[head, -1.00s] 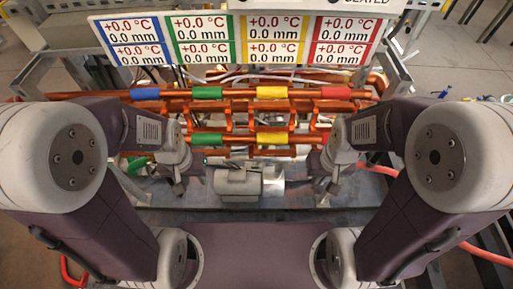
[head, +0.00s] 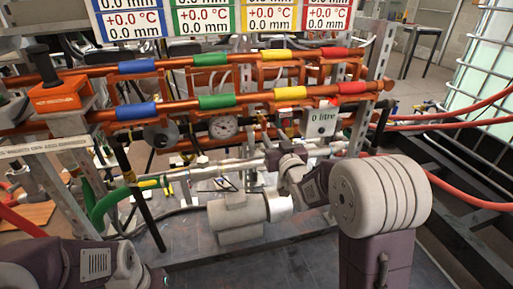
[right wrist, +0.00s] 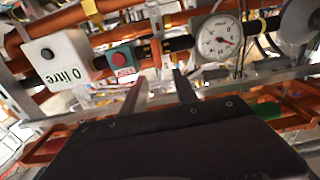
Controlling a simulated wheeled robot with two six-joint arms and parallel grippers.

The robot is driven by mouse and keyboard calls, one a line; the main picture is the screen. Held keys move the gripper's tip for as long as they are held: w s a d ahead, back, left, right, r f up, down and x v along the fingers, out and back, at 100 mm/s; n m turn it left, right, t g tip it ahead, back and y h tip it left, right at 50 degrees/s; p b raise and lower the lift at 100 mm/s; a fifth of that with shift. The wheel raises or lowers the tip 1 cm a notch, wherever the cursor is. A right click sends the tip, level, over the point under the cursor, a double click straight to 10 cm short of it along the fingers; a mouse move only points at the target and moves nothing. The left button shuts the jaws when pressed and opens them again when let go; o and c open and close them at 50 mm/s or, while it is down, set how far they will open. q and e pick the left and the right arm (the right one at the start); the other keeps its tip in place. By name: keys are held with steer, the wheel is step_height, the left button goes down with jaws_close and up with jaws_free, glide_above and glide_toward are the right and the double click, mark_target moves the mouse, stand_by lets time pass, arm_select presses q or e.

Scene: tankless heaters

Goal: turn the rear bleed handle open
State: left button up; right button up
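I cannot pick out the rear bleed handle with certainty in either view. In the head view my right gripper (head: 283,150) is in front of the lower pipes, below the white "0 litre" box (head: 321,121). In the right wrist view its two fingers (right wrist: 156,88) stand apart with nothing between them. Beyond them are a small box with a red button (right wrist: 122,60), a round dial gauge (right wrist: 218,40) and the "0 litre" box (right wrist: 58,60). My left arm shows at the lower left of the head view; its fingers cannot be made out.
Two orange pipe rows (head: 215,102) with coloured bands cross the rack. An orange block with a black knob (head: 60,93) is at the left.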

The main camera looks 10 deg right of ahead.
mark_target(265, 122)
steer(key=w+b, duration=0.2)
steer(key=w, duration=0.7)
steer(key=shift+w+a, duration=0.1)
steer(key=shift+w, duration=0.05)
jaws_close()
